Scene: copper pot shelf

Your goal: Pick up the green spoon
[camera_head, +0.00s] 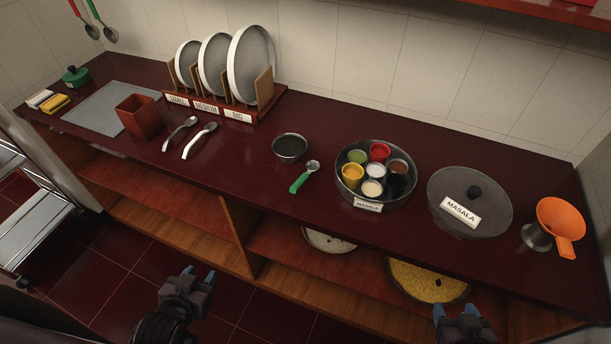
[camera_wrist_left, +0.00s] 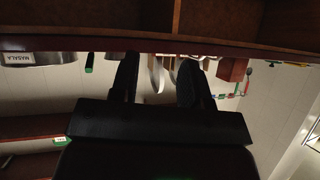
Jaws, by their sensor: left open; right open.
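The green spoon (camera_head: 304,178) lies on the dark red counter. Its green handle points toward the front and its metal bowl toward the back right, beside a small dark bowl (camera_head: 290,147). Its green handle also shows in the left wrist view (camera_wrist_left: 89,62). My left gripper (camera_head: 199,274) is open and empty in front of the counter, below its top and to the left of the spoon. Its two dark fingers show apart in the left wrist view (camera_wrist_left: 158,80). My right gripper (camera_head: 455,312) is open at the lower right, in front of the shelf, partly cut off.
A masala box (camera_head: 364,203) with several spice cups stands right of the spoon, then its lid (camera_head: 470,236) and an orange funnel (camera_head: 562,220). The counter (camera_head: 240,180) left of the green spoon is clear.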

